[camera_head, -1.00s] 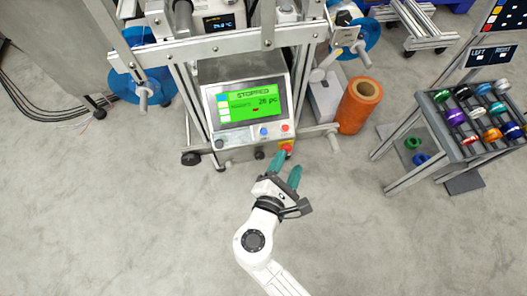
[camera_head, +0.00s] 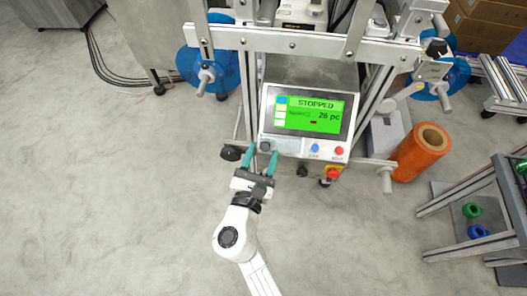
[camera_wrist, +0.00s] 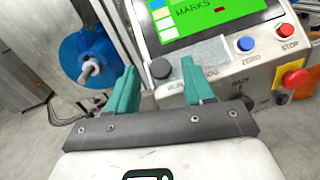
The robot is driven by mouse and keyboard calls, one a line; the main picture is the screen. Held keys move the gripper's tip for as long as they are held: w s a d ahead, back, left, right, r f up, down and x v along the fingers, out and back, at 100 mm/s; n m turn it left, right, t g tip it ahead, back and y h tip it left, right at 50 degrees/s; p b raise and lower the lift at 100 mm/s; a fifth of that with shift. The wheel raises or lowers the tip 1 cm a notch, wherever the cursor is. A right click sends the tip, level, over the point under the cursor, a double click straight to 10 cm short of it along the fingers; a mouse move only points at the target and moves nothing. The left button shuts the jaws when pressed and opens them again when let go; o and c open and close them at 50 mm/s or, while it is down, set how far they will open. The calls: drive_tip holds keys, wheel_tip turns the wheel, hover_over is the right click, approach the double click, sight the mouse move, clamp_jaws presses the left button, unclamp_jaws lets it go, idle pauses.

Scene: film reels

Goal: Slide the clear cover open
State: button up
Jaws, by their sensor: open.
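The control panel (camera_head: 309,115) has a green screen reading STOPPED and 26 pc. A pale, see-through plate, seemingly the clear cover (camera_wrist: 208,55), lies on the panel's lower strip in the wrist view, between a black knob (camera_wrist: 160,68) and the blue ZERO button (camera_wrist: 246,43). My gripper (camera_head: 262,157) is open, with two green fingers pointing at the panel's lower left corner. In the wrist view, my gripper (camera_wrist: 161,76) has the knob between its fingertips in the picture; the right fingertip overlaps the plate's lower left. Contact cannot be told.
A red STOP button (camera_wrist: 285,31) and a red emergency knob (camera_wrist: 295,78) on yellow sit right of the cover. Blue reels (camera_head: 205,62) flank the machine's frame. An orange roll (camera_head: 420,155) and a rack (camera_head: 465,190) stand to the right. The floor in front is clear.

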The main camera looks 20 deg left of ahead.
drive_tip(key=shift+w+a, duration=0.1)
drive_tip(key=shift+w, duration=0.75)
clamp_jaws()
